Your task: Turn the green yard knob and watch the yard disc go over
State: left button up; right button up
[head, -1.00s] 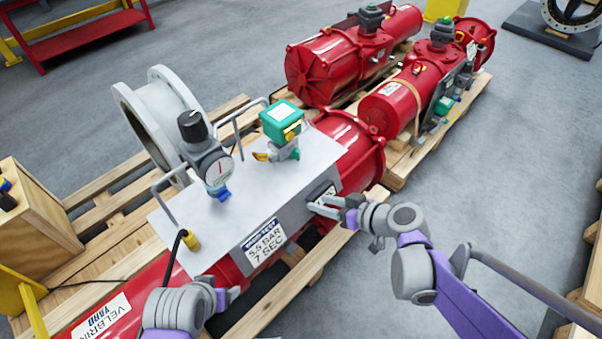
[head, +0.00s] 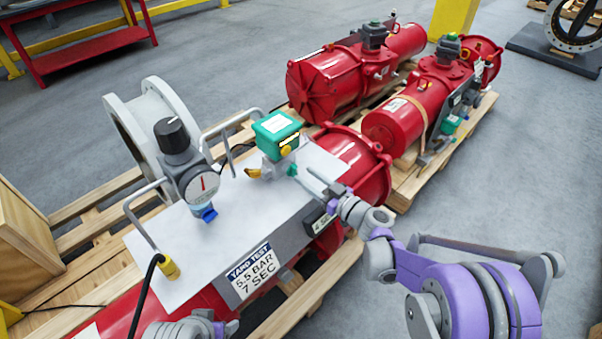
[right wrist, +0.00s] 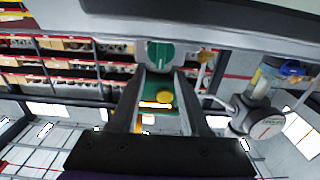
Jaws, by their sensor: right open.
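A green knob (head: 292,169) stands at the foot of the green box (head: 277,128) with a yellow button, on the grey top plate. My right gripper (head: 314,180) reaches in from the right, its fingertips close by the knob. In the right wrist view the open jaws (right wrist: 160,75) have a round green face with a pale mark, likely the knob (right wrist: 160,54), between or just beyond their tips; contact is unclear. The green box (right wrist: 158,92) shows between the fingers. I cannot make out a yard disc for certain. My left gripper (head: 230,328) is at the bottom edge, partly cut off.
A grey gauge with black cap (head: 190,165) and bent metal handles (head: 145,205) rise from the plate, left of the box. A label (head: 251,270) reads "5.5 BAR 7 SEC". Red actuators (head: 345,75) lie on pallets behind.

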aim_at(297, 169)
jog(key=shift+x, duration=1.55)
jog(key=shift+c, duration=0.3)
grip_shut()
